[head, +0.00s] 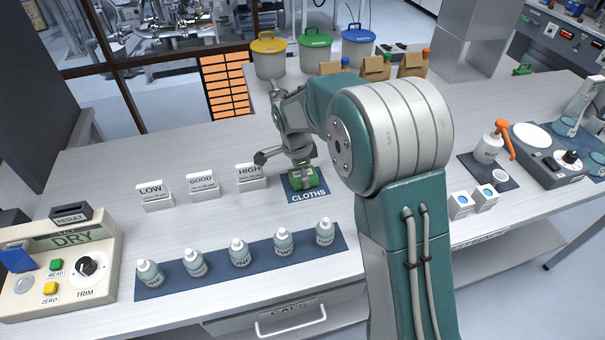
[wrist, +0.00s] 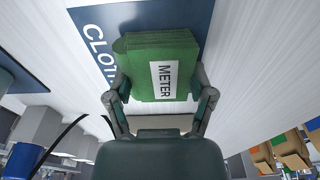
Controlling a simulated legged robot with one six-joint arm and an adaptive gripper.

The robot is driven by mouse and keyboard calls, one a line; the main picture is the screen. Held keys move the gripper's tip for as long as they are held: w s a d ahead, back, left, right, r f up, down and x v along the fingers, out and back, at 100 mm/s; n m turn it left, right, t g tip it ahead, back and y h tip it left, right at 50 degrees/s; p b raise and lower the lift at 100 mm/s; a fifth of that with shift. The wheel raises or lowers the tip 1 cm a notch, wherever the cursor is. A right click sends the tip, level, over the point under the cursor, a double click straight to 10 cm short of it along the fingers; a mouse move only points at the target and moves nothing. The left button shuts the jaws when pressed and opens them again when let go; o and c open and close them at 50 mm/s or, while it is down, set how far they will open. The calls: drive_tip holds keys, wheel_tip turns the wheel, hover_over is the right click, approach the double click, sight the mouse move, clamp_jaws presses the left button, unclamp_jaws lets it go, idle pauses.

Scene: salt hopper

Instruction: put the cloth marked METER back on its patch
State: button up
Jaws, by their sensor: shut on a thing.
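The green folded cloth (wrist: 135,60) carries a white label reading METER in the wrist view. My gripper (wrist: 160,90) is shut on it, one finger on each side. In the head view the cloth (head: 306,178) is at the dark blue patch marked CLOTHS (head: 309,196), with my gripper (head: 300,168) just above it. In the wrist view the patch (wrist: 198,14) lies behind the cloth, which covers part of its lettering. I cannot tell whether the cloth touches the patch or is held slightly above it.
White cards LOW (head: 155,196), GOOD (head: 203,185) and HIGH (head: 251,177) stand left of the patch. Several bottles stand on a blue mat (head: 152,292) in front. A meter reading DRY (head: 60,262) is at far left. Lidded buckets (head: 314,52) stand at the back.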

sight(297, 175)
drive_tip(key=o, duration=0.7)
drive_tip(key=shift+f, duration=0.1)
wheel_tip(297, 175, up, 11)
drive_tip(key=a, duration=0.1)
drive_tip(key=s+d+r+n+t, duration=0.1)
drive_tip(key=s+d+r+n, duration=0.3)
drive_tip(key=s+r, duration=0.3)
drive_tip(key=s+d+n+t, duration=0.1)
drive_tip(key=s+d+n, duration=0.1)
drive_tip(key=s+n, duration=0.2)
drive_tip(key=s+d+n+t+y, duration=0.1)
drive_tip(key=s+d+n+t, duration=0.1)
drive_tip(key=s, duration=0.8)
drive_tip(key=s+d+n+t, duration=0.1)
drive_tip(key=s+d+n, duration=0.3)
drive_tip(key=s, duration=0.3)
drive_tip(key=shift+n, duration=0.8)
drive_tip(key=shift+r, duration=0.1)
